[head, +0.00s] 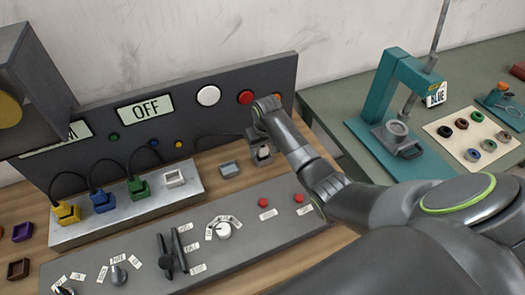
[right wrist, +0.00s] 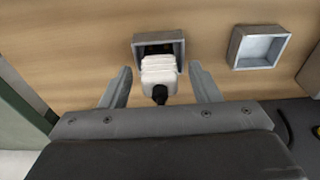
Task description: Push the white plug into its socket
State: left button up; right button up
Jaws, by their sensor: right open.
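The white plug (right wrist: 159,76) sits at a small grey square holder (right wrist: 139,49) on the wooden bench, its dark cable end facing my wrist. My right gripper (right wrist: 160,71) is open, with one finger on each side of the plug and a gap to both. In the head view my right gripper (head: 262,148) is low over the bench, and the plug is mostly hidden there. The white socket (head: 174,178) is at the right end of the metal strip (head: 120,218) and looks empty. My left gripper is not in view.
Yellow (head: 66,211), blue (head: 103,200) and green (head: 138,188) plugs are seated in the strip left of the white socket. An empty grey holder (head: 230,169) lies between the strip and my gripper. A control panel (head: 200,265) is in front; a dark board (head: 190,115) rises behind.

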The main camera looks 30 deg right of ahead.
jog(key=shift+c, duration=0.5)
jog(key=c, duration=0.9)
jog(key=shift+c, duration=0.3)
